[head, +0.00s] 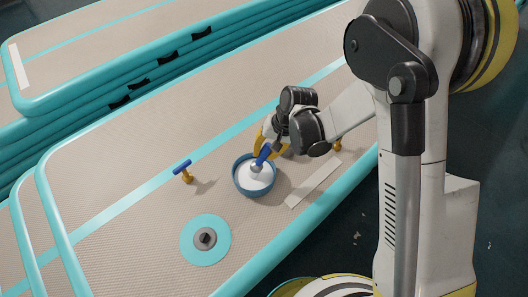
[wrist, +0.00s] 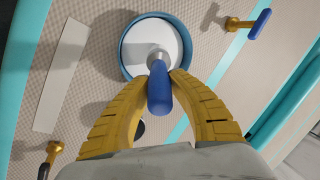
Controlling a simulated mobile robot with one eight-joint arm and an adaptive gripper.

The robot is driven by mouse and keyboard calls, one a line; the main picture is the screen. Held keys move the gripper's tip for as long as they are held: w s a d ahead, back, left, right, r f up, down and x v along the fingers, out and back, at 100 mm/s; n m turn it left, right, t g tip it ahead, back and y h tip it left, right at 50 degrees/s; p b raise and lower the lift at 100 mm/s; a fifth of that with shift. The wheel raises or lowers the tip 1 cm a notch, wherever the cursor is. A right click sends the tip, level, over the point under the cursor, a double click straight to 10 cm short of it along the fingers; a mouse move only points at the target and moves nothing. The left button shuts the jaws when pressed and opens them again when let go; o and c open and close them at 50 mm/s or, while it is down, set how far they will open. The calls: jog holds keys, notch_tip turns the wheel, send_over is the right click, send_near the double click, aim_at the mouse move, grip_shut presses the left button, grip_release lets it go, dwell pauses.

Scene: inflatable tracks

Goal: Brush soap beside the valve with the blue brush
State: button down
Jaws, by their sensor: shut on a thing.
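My gripper (wrist: 160,88) has its yellow fingers shut on the blue handle of the brush (wrist: 159,97). The brush also shows in the head view (head: 263,155). Its pale metal collar points down into a blue-rimmed bowl (head: 238,185) of white soap (head: 262,183). The bristles are hidden, so I cannot tell how deep they sit. The bowl (wrist: 124,63) lies just beyond my fingertips in the wrist view. The dark valve (head: 205,238) sits in a round teal patch (head: 189,246) on the beige track, in front and left of the bowl.
A brass-coloured piece with a blue crossbar (head: 183,170) stands left of the bowl. Another brass piece with a dark top (wrist: 50,155) stands near my arm. A pale strip (head: 313,184) lies right of the bowl. Stacked tracks (head: 120,70) lie behind. The track around the valve is clear.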

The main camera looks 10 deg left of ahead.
jog(key=shift+r+p, duration=2.2)
jog(key=shift+r, duration=1.3)
